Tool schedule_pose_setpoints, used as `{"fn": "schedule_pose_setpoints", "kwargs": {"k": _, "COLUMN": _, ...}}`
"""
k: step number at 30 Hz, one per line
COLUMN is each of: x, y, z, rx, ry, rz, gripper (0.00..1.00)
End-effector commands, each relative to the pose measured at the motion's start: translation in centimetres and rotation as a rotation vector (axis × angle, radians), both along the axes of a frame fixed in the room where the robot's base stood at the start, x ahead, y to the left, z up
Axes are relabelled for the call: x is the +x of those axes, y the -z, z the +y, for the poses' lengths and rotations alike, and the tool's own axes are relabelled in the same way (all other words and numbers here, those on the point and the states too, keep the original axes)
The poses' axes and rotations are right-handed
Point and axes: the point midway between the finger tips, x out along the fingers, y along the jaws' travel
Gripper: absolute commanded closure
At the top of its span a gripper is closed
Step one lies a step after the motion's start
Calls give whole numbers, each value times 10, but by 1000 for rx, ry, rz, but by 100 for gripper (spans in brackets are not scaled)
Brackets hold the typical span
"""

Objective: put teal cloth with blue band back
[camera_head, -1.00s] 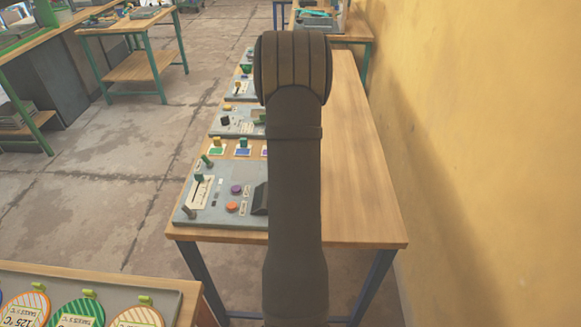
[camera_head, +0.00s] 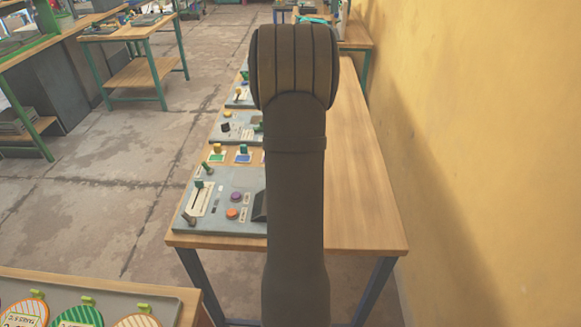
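My gripper is not in view. My dark arm stands upright in the middle of the picture and hides part of the wooden bench behind it. A small teal thing (camera_head: 312,19) shows at the top, on the far table just above the end of my arm. It is too small and too covered to tell whether it is the teal cloth, and no blue band can be made out.
A long wooden bench (camera_head: 362,190) carries grey control panels (camera_head: 213,222) with levers and buttons along its left side; its right side is clear. A yellow wall (camera_head: 480,150) stands at the right. Round striped tags (camera_head: 80,316) lie on the near left table.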

Motion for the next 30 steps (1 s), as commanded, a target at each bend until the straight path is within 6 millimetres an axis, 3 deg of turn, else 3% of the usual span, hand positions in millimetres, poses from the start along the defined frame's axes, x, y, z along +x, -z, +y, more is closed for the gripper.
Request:
{"fn": "schedule_pose_setpoints", "kwargs": {"k": 3, "x": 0, "y": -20, "z": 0, "rx": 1, "ry": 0, "rz": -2, "gripper": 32}}
{"fn": "schedule_pose_setpoints", "kwargs": {"k": 7, "x": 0, "y": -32, "z": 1, "rx": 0, "ry": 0, "rz": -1, "gripper": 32}}
{"fn": "schedule_pose_setpoints", "kwargs": {"k": 19, "x": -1, "y": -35, "z": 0, "rx": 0, "ry": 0, "rz": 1, "gripper": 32}}
{"fn": "schedule_pose_setpoints", "kwargs": {"k": 25, "x": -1, "y": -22, "z": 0, "rx": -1, "ry": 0, "rz": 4, "gripper": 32}}
{"fn": "schedule_pose_setpoints", "kwargs": {"k": 30, "x": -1, "y": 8, "z": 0, "rx": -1, "ry": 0, "rz": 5, "gripper": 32}}
